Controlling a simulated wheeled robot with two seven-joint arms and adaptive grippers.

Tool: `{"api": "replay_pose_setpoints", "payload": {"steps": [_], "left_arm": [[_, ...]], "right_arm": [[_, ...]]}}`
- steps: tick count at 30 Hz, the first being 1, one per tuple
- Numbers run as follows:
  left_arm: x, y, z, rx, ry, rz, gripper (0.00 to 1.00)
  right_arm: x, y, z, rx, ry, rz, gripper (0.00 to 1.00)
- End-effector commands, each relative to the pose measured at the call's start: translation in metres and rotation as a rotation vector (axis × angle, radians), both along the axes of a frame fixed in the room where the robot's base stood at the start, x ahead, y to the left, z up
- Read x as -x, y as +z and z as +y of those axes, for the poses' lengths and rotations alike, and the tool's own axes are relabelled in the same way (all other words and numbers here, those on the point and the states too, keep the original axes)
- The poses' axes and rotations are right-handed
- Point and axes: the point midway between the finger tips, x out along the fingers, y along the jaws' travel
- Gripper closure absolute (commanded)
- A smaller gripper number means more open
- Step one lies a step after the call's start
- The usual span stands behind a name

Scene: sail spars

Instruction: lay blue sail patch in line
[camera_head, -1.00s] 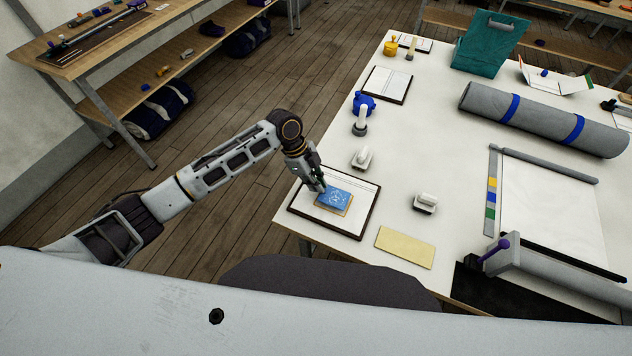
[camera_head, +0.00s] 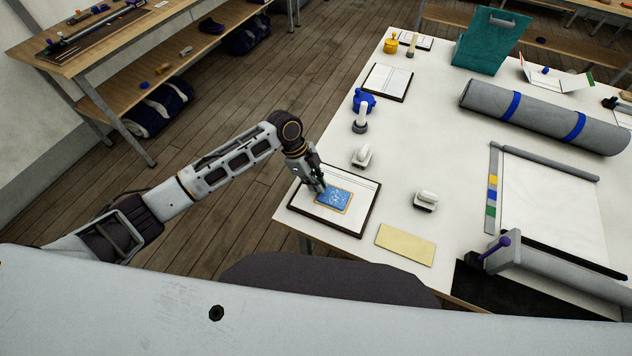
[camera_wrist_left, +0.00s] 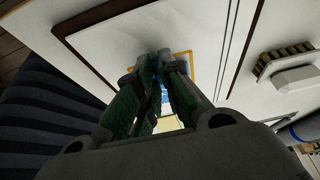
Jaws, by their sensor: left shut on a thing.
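The blue sail patch (camera_head: 334,198) with a white pattern lies flat, or very nearly so, on the dark-framed white board (camera_head: 361,220) at the near left corner of the table. A yellow-orange border shows around it on the visible sides. My left gripper (camera_head: 321,187) is over the patch's upper left part and is shut on its edge. In the left wrist view, the fingertips (camera_wrist_left: 168,60) meet at the patch and hide most of it; a strip of the yellow border (camera_wrist_left: 190,64) shows beside them. My right gripper is out of view.
On the white table, a pale yellow sheet (camera_head: 405,245) lies right of the board. A white-handled brush (camera_head: 425,201) and another white-handled tool (camera_head: 362,157) stand near it. A grey roll (camera_head: 543,117) with blue straps lies farther back. Bare tabletop lies between the brush and the roll.

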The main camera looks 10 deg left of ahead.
Motion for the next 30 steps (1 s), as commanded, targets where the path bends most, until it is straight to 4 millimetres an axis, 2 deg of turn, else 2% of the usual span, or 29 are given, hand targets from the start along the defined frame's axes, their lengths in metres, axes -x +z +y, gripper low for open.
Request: {"api": "replay_pose_setpoints", "payload": {"steps": [8,9,14,20,23,30], "left_arm": [[0.0000,-0.0031,0.0000,0.000,0.000,0.000,1.00],[0.0001,-0.0031,0.0000,0.000,0.000,0.000,0.88],[0.0001,-0.0030,-0.0001,0.000,0.000,0.000,0.68],[0.0001,-0.0029,0.0000,0.000,0.000,0.000,0.67],[0.0001,-0.0030,-0.0001,0.000,0.000,0.000,0.74],[0.0001,-0.0029,0.0000,0.000,0.000,0.000,0.74]], "right_arm": [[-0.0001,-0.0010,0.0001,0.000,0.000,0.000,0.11],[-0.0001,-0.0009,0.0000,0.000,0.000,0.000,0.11],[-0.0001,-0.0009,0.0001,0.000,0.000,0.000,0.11],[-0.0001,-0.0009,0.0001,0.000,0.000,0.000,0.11],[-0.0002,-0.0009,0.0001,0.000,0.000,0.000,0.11],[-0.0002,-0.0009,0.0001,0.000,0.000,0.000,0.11]]}}
